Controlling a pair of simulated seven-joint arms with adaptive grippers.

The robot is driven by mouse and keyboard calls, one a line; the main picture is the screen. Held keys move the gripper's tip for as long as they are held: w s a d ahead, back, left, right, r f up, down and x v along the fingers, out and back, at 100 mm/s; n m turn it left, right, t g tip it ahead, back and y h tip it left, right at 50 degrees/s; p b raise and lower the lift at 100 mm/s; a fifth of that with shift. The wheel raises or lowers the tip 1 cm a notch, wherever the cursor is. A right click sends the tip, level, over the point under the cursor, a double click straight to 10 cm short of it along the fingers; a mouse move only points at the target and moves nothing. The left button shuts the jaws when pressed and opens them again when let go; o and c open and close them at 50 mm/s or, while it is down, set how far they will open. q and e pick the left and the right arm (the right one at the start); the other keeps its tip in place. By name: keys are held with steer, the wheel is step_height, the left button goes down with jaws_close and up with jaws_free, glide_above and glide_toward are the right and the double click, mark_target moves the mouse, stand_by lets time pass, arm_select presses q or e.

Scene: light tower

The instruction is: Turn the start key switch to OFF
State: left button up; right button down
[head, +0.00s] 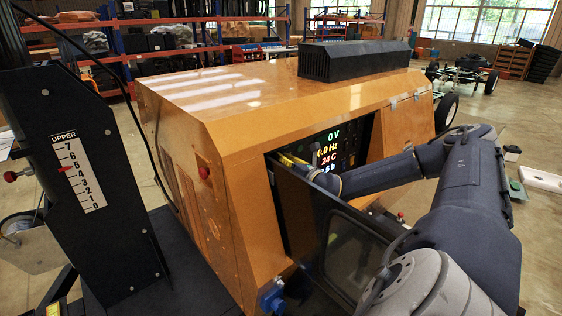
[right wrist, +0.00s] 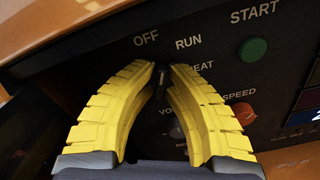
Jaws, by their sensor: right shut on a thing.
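The start key switch (right wrist: 162,78) is a small dark knob on the black control panel, below the printed words OFF and RUN, with HEAT partly covered to the right. My right gripper (right wrist: 160,70) has its yellow fingertips closed on the knob from both sides. The fingers hide much of the knob, and which word it points to is hard to tell. In the head view my right gripper (head: 296,160) reaches into the panel opening of the orange generator housing (head: 235,120); the switch is hidden there. My left gripper is not in view.
A green START button (right wrist: 252,50) and an orange SPEED knob (right wrist: 243,113) sit right of the fingers. An open dark door with a window (head: 345,255) stands in front of the panel, below my right arm. A lit display (head: 326,158) reads 0 V.

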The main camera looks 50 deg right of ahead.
steer(key=shift+a+f, duration=0.1)
steer(key=shift+f, duration=0.15)
steer(key=n, duration=0.5)
steer(key=shift+s+f, duration=0.1)
steer(key=shift+f, duration=0.05)
steer(key=c, duration=1.8)
jaws_free()
steer(key=shift+o, duration=1.4)
steer(key=s+a, duration=0.1)
steer(key=s, duration=1)
steer(key=shift+s+a, duration=0.35)
steer(key=shift+s, duration=0.05)
